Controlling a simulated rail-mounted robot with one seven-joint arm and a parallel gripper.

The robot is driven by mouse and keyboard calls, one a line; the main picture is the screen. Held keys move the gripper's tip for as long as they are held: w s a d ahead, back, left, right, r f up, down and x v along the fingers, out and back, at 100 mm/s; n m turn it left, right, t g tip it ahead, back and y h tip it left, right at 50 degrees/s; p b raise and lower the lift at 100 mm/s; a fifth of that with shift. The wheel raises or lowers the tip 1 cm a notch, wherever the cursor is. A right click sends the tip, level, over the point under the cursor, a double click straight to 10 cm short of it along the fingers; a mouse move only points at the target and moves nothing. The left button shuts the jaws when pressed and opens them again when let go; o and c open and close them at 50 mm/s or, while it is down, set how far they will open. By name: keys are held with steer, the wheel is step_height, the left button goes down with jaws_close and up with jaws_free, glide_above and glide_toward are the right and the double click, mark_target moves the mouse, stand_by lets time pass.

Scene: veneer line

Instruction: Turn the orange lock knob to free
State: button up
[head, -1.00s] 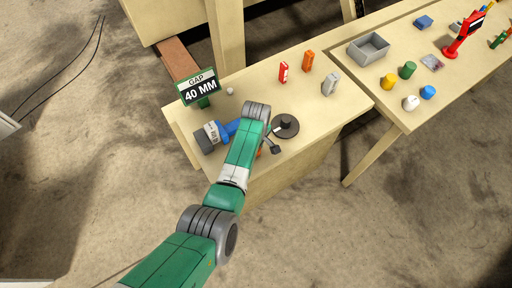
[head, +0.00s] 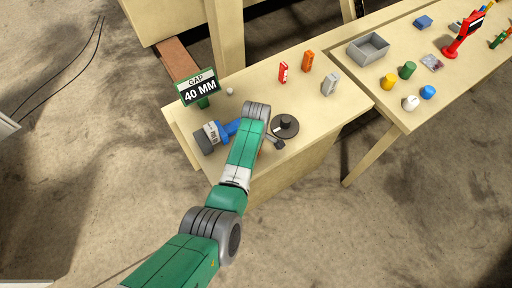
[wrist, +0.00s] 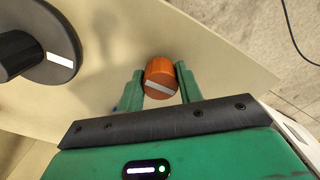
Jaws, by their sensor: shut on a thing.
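The orange lock knob (wrist: 161,76) shows in the wrist view, with a pale pointer line slanting across its end. My gripper (wrist: 159,74) has its two green fingers on either side of the knob and is shut on it. In the head view my arm hides the knob and the fingers at the bench's front edge. I see no marks that tell the lock's position.
A large black dial (head: 285,126) with a white mark stands close by, also in the wrist view (wrist: 55,62). A blue and grey motor-like unit (head: 208,138) lies left of my wrist. A "GAP 40 MM" sign (head: 199,88) stands behind it.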

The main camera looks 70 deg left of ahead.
steer(key=o, duration=1)
step_height(320, 180, up, 8)
steer(key=shift+f+p, duration=0.1)
steer(key=shift+p, duration=0.55)
